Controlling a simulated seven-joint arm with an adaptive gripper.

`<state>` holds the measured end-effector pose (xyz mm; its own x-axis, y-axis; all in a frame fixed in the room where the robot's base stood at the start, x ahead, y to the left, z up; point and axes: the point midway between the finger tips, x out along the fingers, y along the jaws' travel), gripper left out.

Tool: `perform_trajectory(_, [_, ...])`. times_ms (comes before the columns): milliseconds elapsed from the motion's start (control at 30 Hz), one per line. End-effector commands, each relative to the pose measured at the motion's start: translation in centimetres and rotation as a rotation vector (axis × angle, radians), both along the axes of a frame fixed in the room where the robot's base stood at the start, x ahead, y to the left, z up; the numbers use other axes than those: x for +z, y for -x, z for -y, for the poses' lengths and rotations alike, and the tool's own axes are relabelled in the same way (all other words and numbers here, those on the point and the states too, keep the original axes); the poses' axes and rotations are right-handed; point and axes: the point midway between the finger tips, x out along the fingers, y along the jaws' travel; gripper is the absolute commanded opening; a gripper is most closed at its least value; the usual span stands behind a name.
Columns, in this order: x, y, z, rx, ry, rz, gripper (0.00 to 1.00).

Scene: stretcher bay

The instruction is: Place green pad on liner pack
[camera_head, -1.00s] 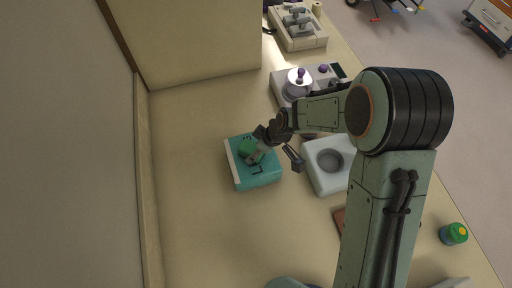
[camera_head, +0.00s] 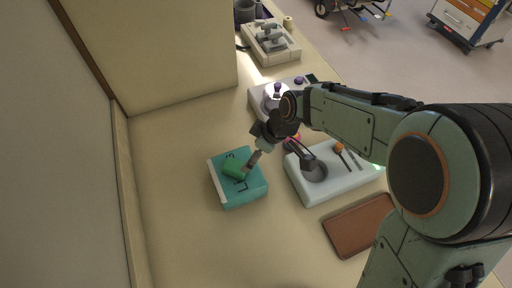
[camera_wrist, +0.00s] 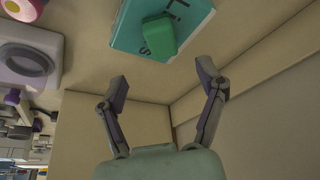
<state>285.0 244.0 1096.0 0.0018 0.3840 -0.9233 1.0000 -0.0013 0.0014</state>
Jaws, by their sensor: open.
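The liner pack (camera_head: 246,194) is a teal box with dark lettering and a pale edge, lying on the bench left of centre. The green pad (camera_head: 234,168) is a small rounded block resting on top of the liner pack; it also shows on the pack in the wrist view (camera_wrist: 160,38). My gripper (camera_head: 278,161) is open beside the pack, to its right, with one finger partly overlapping the pack in the head view. In the wrist view its two fingers (camera_wrist: 164,85) are spread wide with nothing between them, apart from the pad.
A white block with a round well (camera_head: 325,188) stands right of the pack. A brown tray (camera_head: 359,225) lies in front of it. Devices with purple knobs (camera_head: 277,92) and a grey fixture (camera_head: 270,46) stand farther back. The bench left of the pack is clear.

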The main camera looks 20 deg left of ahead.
Motion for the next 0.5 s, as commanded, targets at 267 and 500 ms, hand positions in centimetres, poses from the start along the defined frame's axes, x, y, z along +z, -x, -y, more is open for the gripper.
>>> perform_trajectory(267, [1.8,0.0,0.8,0.000,0.001,0.000,0.71])
perform_trajectory(500, [2.4,0.2,2.2,-0.060,0.023,-0.010,0.71])
